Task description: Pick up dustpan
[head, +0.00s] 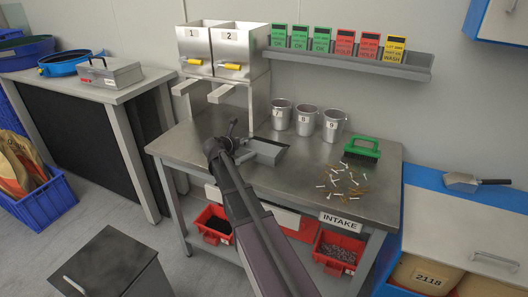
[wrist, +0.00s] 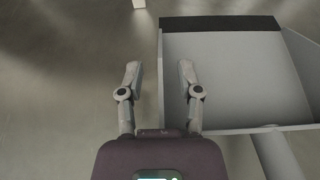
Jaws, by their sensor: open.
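The dustpan is a grey open pan on the steel table in the head view (head: 268,151), partly hidden by my arm. In the wrist view the dustpan (wrist: 225,85) fills the right side, with a black lip at the top and a grey handle running to the lower right. My gripper (wrist: 159,72) is open and empty. Its right finger overlaps the pan's left wall in the picture; its left finger is over bare table. I cannot tell if it touches. In the head view my gripper (head: 231,128) is just left of the pan.
A green brush (head: 362,148) stands right of the dustpan, beside scattered small parts (head: 343,182). Several metal cups (head: 305,120) stand at the back. A two-bin dispenser (head: 225,50) rises behind my gripper. A metal scoop (head: 463,182) lies on the right counter. The table's left front is clear.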

